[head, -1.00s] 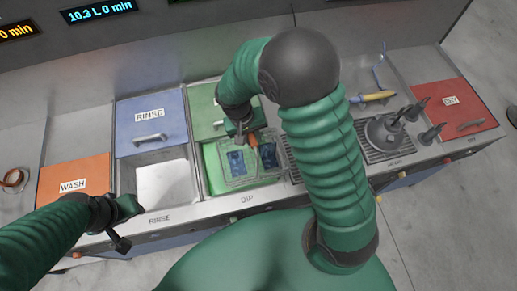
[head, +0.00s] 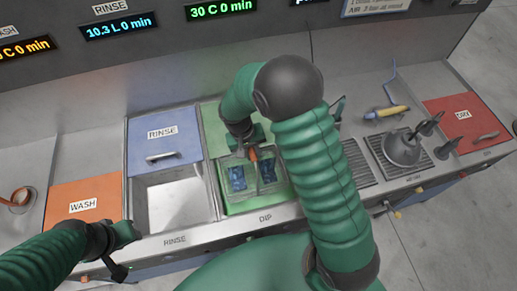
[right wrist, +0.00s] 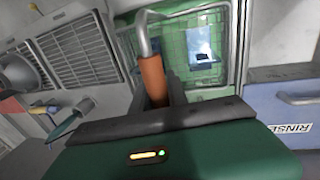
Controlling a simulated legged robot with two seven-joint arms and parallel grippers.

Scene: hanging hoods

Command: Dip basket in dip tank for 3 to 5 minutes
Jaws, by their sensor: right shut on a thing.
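The wire basket (head: 252,188) with blue pieces in it is at the green dip tank (head: 240,207), within its opening in the head view. How deep it sits in the green liquid I cannot tell. The basket also shows in the right wrist view (right wrist: 218,78), over green. My right gripper (head: 253,150) is shut on the basket's orange handle (right wrist: 154,80). The green dip lid (head: 214,130) lies behind the opening. My left gripper (head: 127,252) is away from the basket, near the front edge by the rinse sink; its fingers are unclear.
An empty rinse sink (head: 172,198) with a blue lid (head: 163,140) is left of the dip tank. An orange wash lid (head: 84,204) is farther left. Drain grates, dark fixtures (head: 402,148), a yellow-handled tool (head: 385,112) and a red lid (head: 465,120) are to the right. Displays hang above.

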